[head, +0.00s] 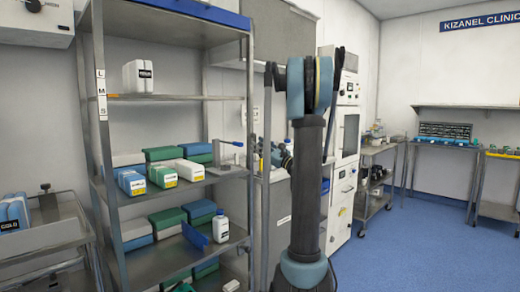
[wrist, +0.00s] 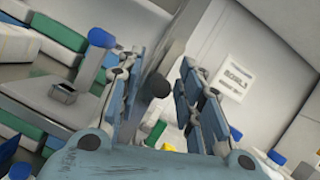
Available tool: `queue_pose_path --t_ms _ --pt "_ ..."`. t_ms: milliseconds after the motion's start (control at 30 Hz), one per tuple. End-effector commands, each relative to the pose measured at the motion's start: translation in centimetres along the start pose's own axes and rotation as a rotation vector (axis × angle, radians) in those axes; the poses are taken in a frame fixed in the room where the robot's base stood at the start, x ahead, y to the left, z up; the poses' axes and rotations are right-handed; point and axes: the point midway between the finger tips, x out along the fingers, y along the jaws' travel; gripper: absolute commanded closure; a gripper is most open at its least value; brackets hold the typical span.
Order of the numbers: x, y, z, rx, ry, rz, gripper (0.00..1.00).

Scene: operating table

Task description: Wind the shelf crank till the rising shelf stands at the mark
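The tall grey shelf rack (head: 170,97) fills the left of the head view. Its left post has a white label strip (head: 101,88) with letters. My gripper (head: 262,150) is beside the rack's right side, at middle shelf height. In the wrist view its two blue-padded fingers (wrist: 158,95) stand apart. A dark round knob (wrist: 157,85) shows in the gap between them, with no clear contact.
Boxes (head: 132,182) and a white bottle (head: 220,226) are on the shelves. The blue floor (head: 410,240) at right is clear.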

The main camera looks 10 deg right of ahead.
Motion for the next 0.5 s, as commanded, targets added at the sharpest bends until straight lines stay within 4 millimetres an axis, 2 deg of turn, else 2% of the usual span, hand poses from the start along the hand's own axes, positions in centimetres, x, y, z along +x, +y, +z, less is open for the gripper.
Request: queue_pose_path --t_ms 33,100,133,500 --pt "-0.01 0.00 0.00 0.000 0.000 0.000 0.79" --pt "-0.01 0.00 0.00 0.000 0.000 0.000 0.95" --pt "-0.01 0.00 0.00 0.000 0.000 0.000 1.00" --pt "-0.03 -0.14 -0.03 -0.019 0.000 0.008 1.00"
